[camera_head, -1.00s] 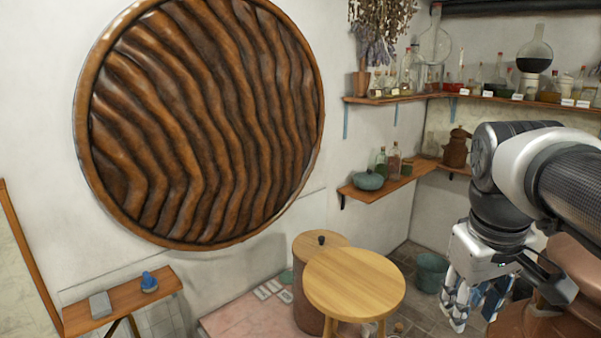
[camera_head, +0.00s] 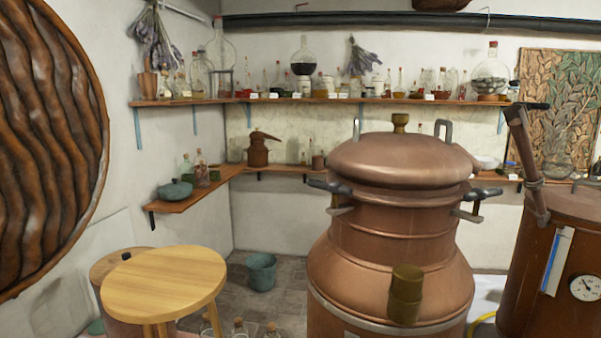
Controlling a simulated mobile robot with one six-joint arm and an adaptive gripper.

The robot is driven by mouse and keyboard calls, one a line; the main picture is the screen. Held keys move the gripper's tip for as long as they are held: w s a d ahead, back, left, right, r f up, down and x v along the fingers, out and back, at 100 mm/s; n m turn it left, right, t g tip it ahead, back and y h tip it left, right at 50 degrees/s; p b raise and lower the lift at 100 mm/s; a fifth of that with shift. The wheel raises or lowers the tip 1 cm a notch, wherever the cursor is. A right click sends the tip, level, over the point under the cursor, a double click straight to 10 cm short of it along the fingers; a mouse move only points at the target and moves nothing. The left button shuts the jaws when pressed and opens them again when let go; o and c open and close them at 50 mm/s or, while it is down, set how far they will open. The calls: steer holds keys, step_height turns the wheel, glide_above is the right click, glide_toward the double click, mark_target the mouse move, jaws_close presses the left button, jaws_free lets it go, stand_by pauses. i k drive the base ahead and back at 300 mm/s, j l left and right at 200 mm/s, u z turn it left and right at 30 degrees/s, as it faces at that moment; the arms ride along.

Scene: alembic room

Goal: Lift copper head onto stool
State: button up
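The large copper still (camera_head: 390,265) stands at the centre right, with its domed copper head (camera_head: 400,160) seated on top. The head has a small brass neck on top, upright grey handles, and dark side handles at its rim. The round wooden stool (camera_head: 165,283) stands at the lower left with a bare top, clearly apart from the still. My gripper is out of view, so its state does not show.
A lidded barrel (camera_head: 108,268) stands close behind the stool. A teal bucket (camera_head: 261,271) sits on the floor between stool and still. Glass bottles (camera_head: 239,328) stand at the bottom edge. A second copper vessel (camera_head: 550,265) is at the right.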

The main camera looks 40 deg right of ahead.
mark_target(397, 167)
steer(key=k+j+z, duration=0.15)
steer(key=z, duration=1.5)
